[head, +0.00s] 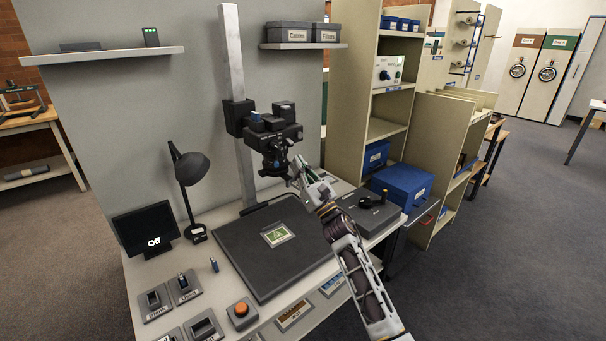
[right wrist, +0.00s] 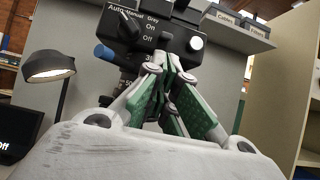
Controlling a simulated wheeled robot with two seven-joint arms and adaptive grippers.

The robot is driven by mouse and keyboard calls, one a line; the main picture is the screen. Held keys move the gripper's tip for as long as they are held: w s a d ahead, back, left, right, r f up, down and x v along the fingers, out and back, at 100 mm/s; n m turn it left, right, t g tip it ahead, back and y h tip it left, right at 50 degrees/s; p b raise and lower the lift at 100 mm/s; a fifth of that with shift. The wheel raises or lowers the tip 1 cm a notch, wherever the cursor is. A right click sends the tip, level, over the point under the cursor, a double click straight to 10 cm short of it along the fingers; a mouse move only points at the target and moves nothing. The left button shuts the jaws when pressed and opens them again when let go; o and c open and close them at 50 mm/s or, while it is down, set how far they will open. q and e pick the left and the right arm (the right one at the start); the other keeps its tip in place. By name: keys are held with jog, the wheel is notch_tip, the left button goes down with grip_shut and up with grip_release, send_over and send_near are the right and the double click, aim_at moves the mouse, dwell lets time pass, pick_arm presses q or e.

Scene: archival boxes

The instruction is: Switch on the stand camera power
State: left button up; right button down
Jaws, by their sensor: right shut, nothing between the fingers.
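The stand camera (head: 272,138) is a black body on a grey upright column, with its lens pointing down. In the right wrist view its panel (right wrist: 150,36) carries the words Auto, Manual, Grey, On and Off. A black knob (right wrist: 128,28) and a small white-tipped part (right wrist: 196,44) stand out from it. My right gripper (head: 294,172) is at the camera's lower right side. Its green-padded fingers (right wrist: 172,72) are closed together and empty, in front of the panel's lower part. I cannot tell whether they touch it. The monitor (head: 146,228) reads Off. My left gripper is out of view.
A dark copy board (head: 300,272) with a small green picture lies under the camera. A desk lamp (head: 190,168) stands left of the column. A grey unit with a black lever (head: 366,204) and a blue box (head: 402,184) are at right. Labelled switches sit at front left.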

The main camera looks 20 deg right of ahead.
aim_at(289, 141)
jog(key=shift+x, duration=1.95)
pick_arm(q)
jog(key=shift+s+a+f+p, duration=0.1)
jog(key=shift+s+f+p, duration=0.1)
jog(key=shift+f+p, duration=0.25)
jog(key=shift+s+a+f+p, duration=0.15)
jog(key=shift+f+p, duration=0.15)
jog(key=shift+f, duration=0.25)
pick_arm(e)
jog(key=shift+s, duration=0.1)
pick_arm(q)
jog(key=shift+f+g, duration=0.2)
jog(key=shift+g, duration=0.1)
pick_arm(e)
jog(key=shift+r+g, duration=0.1)
jog(key=shift+g, duration=0.2)
